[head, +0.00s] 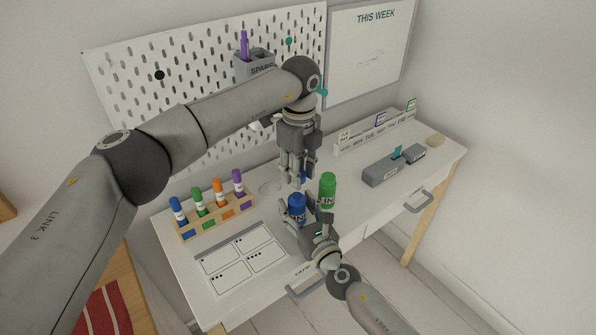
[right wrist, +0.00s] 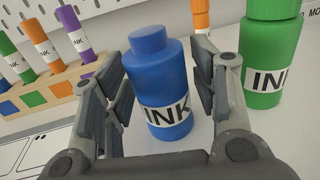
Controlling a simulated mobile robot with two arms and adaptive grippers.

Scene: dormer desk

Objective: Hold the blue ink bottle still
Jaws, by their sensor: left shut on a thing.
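The blue ink bottle (head: 296,210) stands upright on the desk, cap on. In the right wrist view the bottle (right wrist: 160,85) stands between the fingers of my right gripper (right wrist: 163,75), with a narrow gap at the right finger. My right gripper (head: 309,213) is open around it.
A wooden rack (head: 216,224) with blue, green, orange and purple markers stands to the left. A card sheet (head: 240,258) lies in front of it. A grey block (head: 381,173) lies at the right. An orange and white item (right wrist: 201,15) shows behind the bottle.

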